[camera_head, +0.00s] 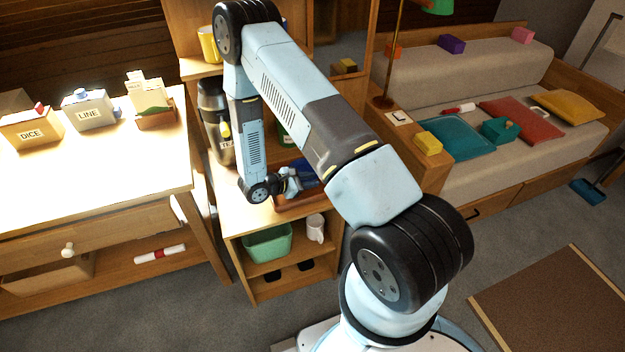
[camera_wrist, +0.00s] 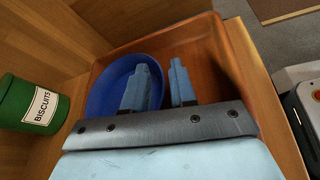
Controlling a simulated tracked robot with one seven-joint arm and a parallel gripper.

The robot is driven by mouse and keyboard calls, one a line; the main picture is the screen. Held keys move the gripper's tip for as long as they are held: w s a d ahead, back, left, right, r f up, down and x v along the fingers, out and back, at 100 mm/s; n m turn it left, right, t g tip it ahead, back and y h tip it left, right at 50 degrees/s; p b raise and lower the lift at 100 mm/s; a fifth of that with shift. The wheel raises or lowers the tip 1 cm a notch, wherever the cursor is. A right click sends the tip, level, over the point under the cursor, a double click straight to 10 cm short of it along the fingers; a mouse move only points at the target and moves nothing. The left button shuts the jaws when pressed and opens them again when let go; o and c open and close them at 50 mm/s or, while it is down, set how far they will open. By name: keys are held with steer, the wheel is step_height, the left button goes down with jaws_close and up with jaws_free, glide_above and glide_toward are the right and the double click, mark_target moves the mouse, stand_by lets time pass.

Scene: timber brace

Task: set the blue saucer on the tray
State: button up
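The blue saucer (camera_wrist: 104,92) is in the wrist view, inside the reddish-brown tray (camera_wrist: 236,73), at its left side. It looks as if it rests there, though its underside is hidden. In the head view the saucer (camera_head: 306,170) shows partly behind my gripper (camera_head: 292,182), over the tray (camera_head: 300,203) on the shelf unit. In the wrist view my gripper (camera_wrist: 160,80) points down into the tray with its fingers apart. The left finger is over the saucer's inside and the right finger is outside its right rim. Tray surface shows between the rim and the right finger.
A green biscuits tin (camera_wrist: 35,105) stands left of the tray. A wooden wall lies close behind the tray. Below, a green bin (camera_head: 267,243) and a white mug (camera_head: 315,228) stand on a lower shelf. A dark canister (camera_head: 213,110) is left of my forearm.

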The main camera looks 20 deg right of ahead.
steer(key=shift+o, duration=0.7)
steer(key=v, duration=1.2)
steer(key=s+d+r+m+g+y, duration=0.1)
steer(key=d+r+m+y, duration=0.15)
steer(key=r, duration=0.65)
steer(key=s+d+r+m+g+y, duration=0.15)
steer(key=r+m, duration=0.25)
steer(key=r, duration=0.5)
steer(key=s+d+r+m+g+y, duration=0.1)
steer(key=s+d+r+m+g, duration=0.15)
steer(key=r, duration=0.65)
steer(key=s+d+r+m+t+y, duration=0.2)
steer(key=s+r+m+t+y, duration=0.5)
steer(key=s+r, duration=1.1)
step_height(320, 180, up, 2)
steer(key=shift+s+d+r+m+t+y, duration=0.2)
steer(key=shift+s+d+m+t+y, duration=0.15)
steer(key=shift+t+y, duration=0.35)
